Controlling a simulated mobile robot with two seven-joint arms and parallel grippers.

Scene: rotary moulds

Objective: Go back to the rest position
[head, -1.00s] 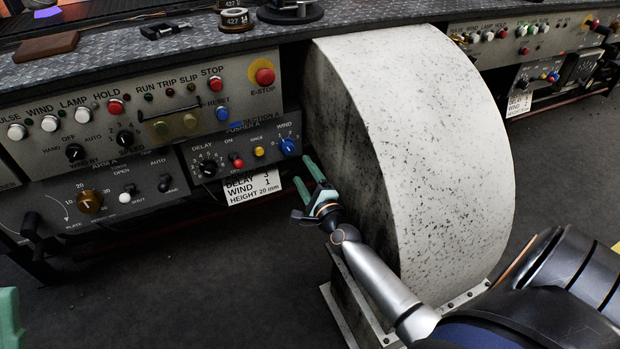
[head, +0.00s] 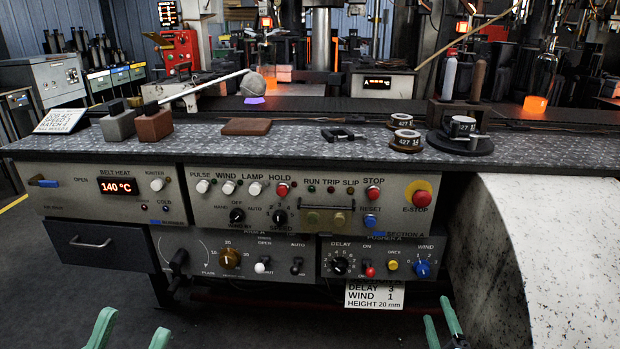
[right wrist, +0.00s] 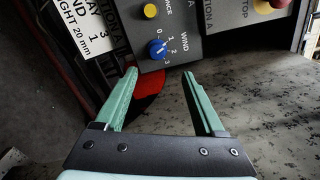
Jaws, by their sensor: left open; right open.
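My left gripper (head: 130,330) shows at the bottom left of the head view. Its two green fingers are apart with nothing between them. My right gripper (head: 442,322) is at the bottom right, in front of the panel and beside the speckled pale drum housing. In the right wrist view my right gripper (right wrist: 166,95) has its green fingers wide apart and empty. The blue WIND knob (head: 423,269) is on the lower panel above this gripper, and neither finger touches it. The knob also shows in the right wrist view (right wrist: 158,49), with its scale around it.
The console (head: 330,205) spans the view with knobs and buttons. The pale curved housing (head: 560,260) stands close at the right. A placard (head: 375,294) hangs under the lower panel. The worktop (head: 300,145) holds blocks and labelled rings. Dark floor lies open at the lower left.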

